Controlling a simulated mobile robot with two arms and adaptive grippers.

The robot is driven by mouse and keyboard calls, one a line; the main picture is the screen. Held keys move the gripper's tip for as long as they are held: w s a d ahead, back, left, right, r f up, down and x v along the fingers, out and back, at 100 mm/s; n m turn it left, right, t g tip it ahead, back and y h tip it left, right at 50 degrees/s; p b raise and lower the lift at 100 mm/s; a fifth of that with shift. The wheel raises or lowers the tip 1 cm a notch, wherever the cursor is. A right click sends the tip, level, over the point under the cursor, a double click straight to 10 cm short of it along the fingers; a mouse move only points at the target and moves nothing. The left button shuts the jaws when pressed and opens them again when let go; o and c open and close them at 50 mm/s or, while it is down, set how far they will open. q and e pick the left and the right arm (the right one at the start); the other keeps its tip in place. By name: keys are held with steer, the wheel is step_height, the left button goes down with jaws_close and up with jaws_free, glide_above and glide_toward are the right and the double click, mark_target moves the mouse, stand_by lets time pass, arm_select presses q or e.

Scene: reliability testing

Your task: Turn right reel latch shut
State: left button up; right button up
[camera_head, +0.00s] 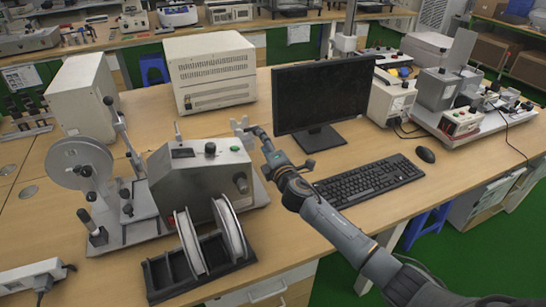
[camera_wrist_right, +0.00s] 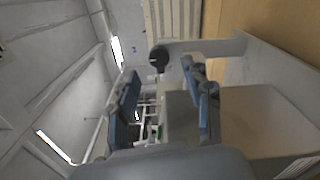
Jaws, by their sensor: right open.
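The grey winding machine (camera_head: 203,180) stands on the wooden desk with a large grey reel (camera_head: 80,163) at its left. My right gripper (camera_head: 258,134) is behind the machine's right end, close to a small light-grey part (camera_head: 241,127) that may be the right reel latch. In the right wrist view, my open right gripper (camera_wrist_right: 163,90) shows two fingers spread apart with nothing clearly held. A round black knob (camera_wrist_right: 159,54) shows beyond and between the fingertips. I cannot tell whether it touches them or whether the latch is open or shut. My left gripper is not in view.
A black rack (camera_head: 195,271) with two white reels stands in front of the machine. A monitor (camera_head: 323,103) and keyboard (camera_head: 368,179) are close to my right arm. A beige box (camera_head: 212,72) stands behind. Bare desk lies between the beige box and the machine.

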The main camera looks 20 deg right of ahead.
steer(key=s, duration=0.7)
steer(key=shift+s, duration=0.25)
steer(key=shift+d, duration=0.1)
